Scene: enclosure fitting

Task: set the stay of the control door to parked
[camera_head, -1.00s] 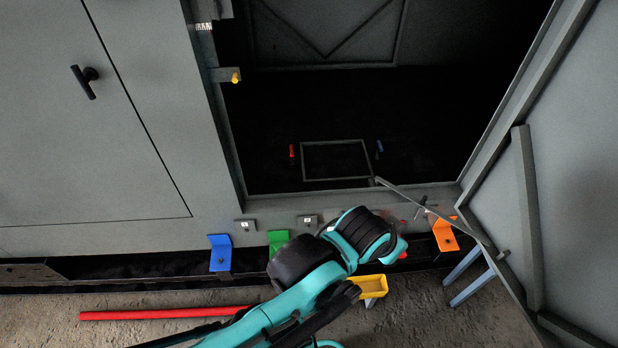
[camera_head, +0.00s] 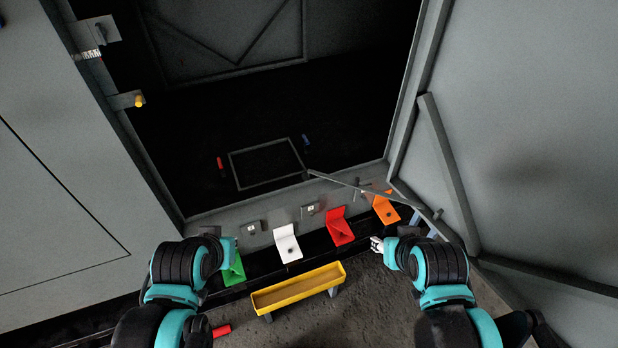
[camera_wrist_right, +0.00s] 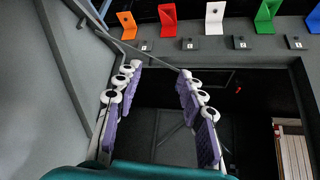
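The control door (camera_head: 540,130) stands open at the right of the head view. In the right wrist view the stay (camera_wrist_right: 150,56) crosses beyond my fingers; I see no contact. My right gripper (camera_head: 377,245) is below the orange bracket; its purple-padded fingers (camera_wrist_right: 158,72) are apart with nothing visibly held. My left gripper (camera_head: 228,246) is by the green bracket, its fingers mostly hidden.
Green (camera_head: 234,268), white (camera_head: 288,243), red (camera_head: 340,228) and orange (camera_head: 385,209) brackets line the cabinet's base. A yellow trough (camera_head: 300,290) stands before them. A red bar (camera_head: 221,331) lies on the floor. A yellow-tipped peg (camera_head: 139,101) sits on the opening's left side.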

